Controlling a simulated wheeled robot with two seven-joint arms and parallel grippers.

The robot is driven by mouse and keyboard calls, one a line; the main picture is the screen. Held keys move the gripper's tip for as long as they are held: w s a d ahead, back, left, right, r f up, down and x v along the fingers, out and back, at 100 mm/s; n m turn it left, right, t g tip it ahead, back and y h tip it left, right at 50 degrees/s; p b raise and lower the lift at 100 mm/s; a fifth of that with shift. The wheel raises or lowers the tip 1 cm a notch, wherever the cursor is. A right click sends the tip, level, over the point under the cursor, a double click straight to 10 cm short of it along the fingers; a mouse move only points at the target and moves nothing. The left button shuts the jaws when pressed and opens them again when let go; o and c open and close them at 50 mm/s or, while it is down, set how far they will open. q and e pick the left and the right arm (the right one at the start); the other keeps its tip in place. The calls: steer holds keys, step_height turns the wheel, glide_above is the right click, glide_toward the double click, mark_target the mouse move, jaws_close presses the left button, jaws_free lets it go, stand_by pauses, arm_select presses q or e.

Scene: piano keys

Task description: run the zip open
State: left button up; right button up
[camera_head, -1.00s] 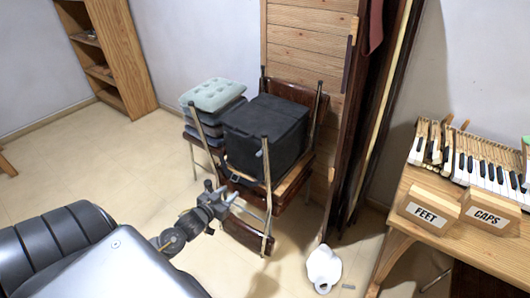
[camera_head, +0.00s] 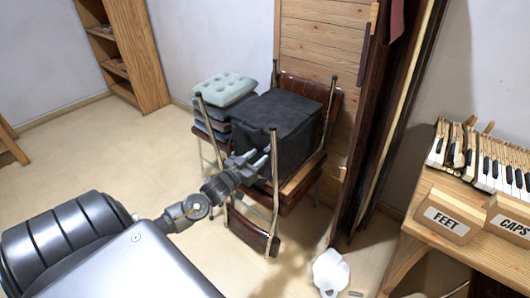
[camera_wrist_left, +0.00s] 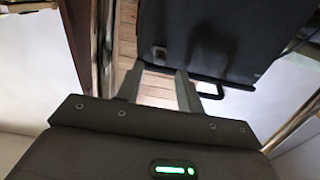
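A black boxy bag (camera_head: 292,120) sits on stacked folding chairs in the head view. In the left wrist view the dark bag (camera_wrist_left: 215,35) fills the upper middle, with a small tab (camera_wrist_left: 160,54) on its face and a dark strap loop (camera_wrist_left: 212,91) at its lower edge. I cannot tell for sure whether the tab is the zip pull. My left gripper (camera_head: 264,162) is at the bag's near left side, partly covering it. In the left wrist view its fingers (camera_wrist_left: 160,69) are apart with nothing seen between them, just short of the tab. My right gripper is not in view.
Metal chair legs (camera_head: 274,185) stand close to my left gripper. Cushions (camera_head: 223,92) are stacked left of the bag. A wooden table (camera_head: 470,240) with piano keys and labelled boxes is at the right. A white jug (camera_head: 331,272) is on the floor.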

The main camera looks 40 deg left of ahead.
mark_target(265, 151)
arm_select(q)
steer(key=shift+w, duration=2.25)
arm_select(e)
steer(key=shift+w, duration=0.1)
